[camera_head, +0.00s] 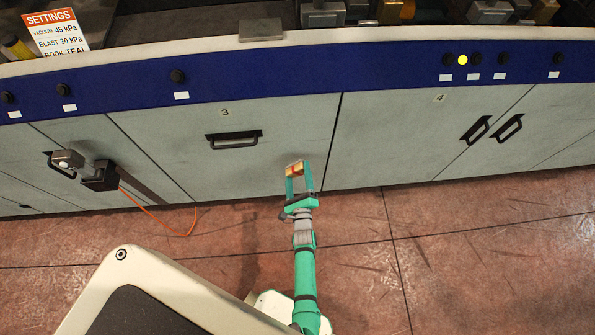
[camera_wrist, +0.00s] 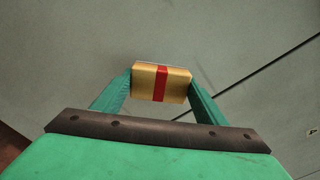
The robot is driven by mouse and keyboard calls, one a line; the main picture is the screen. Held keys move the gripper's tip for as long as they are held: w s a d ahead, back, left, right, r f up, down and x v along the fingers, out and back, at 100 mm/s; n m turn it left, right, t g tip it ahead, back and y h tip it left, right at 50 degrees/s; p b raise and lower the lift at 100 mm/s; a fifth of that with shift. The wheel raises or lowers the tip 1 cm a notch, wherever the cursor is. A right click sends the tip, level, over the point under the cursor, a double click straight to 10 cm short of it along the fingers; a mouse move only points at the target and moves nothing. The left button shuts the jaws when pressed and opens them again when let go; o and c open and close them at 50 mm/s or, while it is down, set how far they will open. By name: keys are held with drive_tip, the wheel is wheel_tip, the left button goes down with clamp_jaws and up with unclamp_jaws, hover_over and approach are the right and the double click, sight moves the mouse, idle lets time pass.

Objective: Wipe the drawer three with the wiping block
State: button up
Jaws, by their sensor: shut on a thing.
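Drawer three (camera_head: 240,165) is a wide grey front marked "3" with a black recessed handle (camera_head: 233,139). It looks closed. My gripper (camera_head: 297,171) is in front of the lower right part of this drawer. It is shut on the wiping block (camera_head: 295,169), a yellow-tan block with a red band. In the wrist view, the wiping block (camera_wrist: 161,83) sits between the two green fingers, with the grey panel (camera_wrist: 60,50) behind it. I cannot tell whether the block touches the drawer. The block's far face is hidden.
Grey doors marked "4" (camera_head: 390,140) stand to the right, past a dark seam. A grey and black device (camera_head: 95,172) with an orange cable (camera_head: 165,222) is at the left. A blue strip with knobs (camera_head: 300,75) runs above. The reddish floor (camera_head: 470,270) at right is clear.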

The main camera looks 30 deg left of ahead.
drive_tip(key=shift+v, duration=1.55)
